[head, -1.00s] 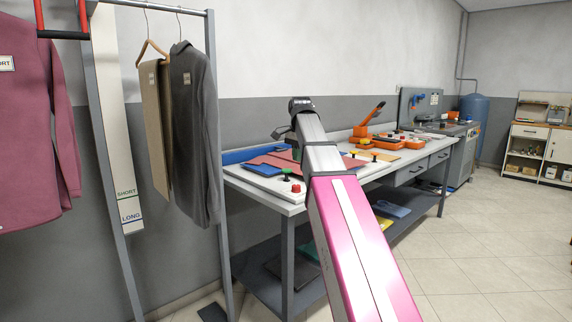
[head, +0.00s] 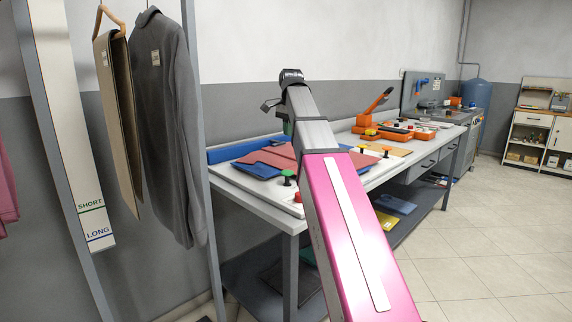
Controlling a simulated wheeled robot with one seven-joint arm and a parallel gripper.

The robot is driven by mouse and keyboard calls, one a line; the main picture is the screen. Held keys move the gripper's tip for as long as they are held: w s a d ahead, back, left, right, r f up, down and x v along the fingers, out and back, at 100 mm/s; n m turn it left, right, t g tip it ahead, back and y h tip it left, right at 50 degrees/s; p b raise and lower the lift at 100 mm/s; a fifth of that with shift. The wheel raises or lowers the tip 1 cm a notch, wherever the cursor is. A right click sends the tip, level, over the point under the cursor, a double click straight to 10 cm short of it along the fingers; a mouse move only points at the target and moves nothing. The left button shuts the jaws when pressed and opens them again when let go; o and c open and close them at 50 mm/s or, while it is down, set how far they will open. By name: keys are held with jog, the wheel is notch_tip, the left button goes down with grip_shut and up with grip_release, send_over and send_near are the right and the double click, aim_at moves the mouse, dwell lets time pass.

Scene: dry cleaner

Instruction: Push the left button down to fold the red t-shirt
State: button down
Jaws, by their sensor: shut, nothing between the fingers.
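The red t-shirt (head: 268,157) lies flat on the near end of the workbench, with blue panels (head: 258,170) at its edges. A green-topped button (head: 288,174) stands in front of it on the white board (head: 250,185), left of my arm. A red button (head: 298,197) lies just nearer, partly hidden by my arm. My gripper (head: 270,104) is above the shirt at the far end of my arm; only a small dark part shows, and its fingers are hard to make out. It is shut, empty and apart from the green button.
The workbench (head: 262,216) runs to the back right. More yellow-topped buttons (head: 386,150) and an orange press (head: 372,108) are on it. A clothes rack (head: 200,150) with a grey shirt (head: 166,120) stands close on the left. The tiled floor at right is clear.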

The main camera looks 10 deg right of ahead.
aim_at(288, 172)
jog(key=f, duration=1.4)
jog(key=shift+w+a, duration=0.15)
jog(key=shift+w, duration=0.2)
